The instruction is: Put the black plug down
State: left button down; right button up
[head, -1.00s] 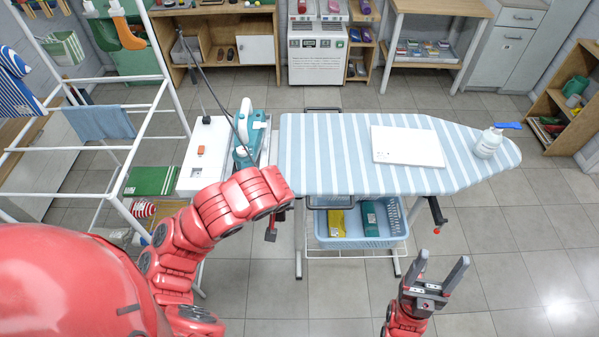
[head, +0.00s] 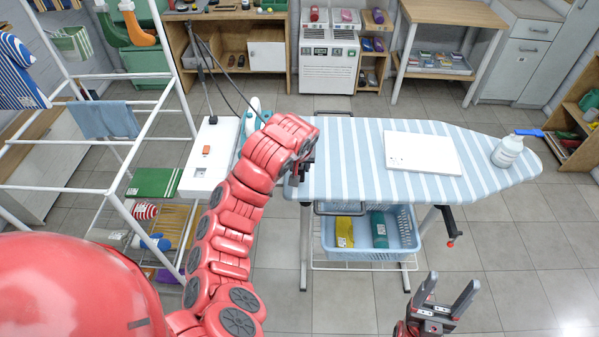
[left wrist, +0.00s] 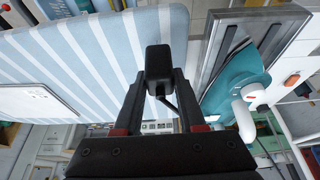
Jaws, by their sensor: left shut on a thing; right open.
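My left gripper (left wrist: 158,100) is shut on the black plug (left wrist: 158,62). The plug stands out beyond the fingertips, with its cable trailing back to the right. In the left wrist view it shows against the striped ironing board (left wrist: 75,55); I cannot tell whether it touches the board. In the head view my left gripper (head: 296,172) is by the left end of the ironing board (head: 345,160), partly hidden by my arm, and the plug is not clear there. My right gripper (head: 449,296) is open and empty, in front of the board.
A teal iron (left wrist: 235,85) sits by the board's left end. A white power strip (head: 208,165) with an orange switch is left of it. A white panel (head: 422,152) and a spray bottle (head: 507,152) are on the board. A blue basket (head: 400,235) stands beneath. The board's left part looks clear.

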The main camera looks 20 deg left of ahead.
aim_at(300, 173)
pick_arm(q)
jog(key=shift+w, duration=0.1)
notch_tip(300, 173, down, 3)
jog(key=shift+w+f+p, duration=0.1)
jog(key=shift+p, duration=0.95)
jog(key=shift+f, duration=0.25)
jog(key=shift+f, duration=0.2)
jog(key=c, duration=0.5)
grip_release()
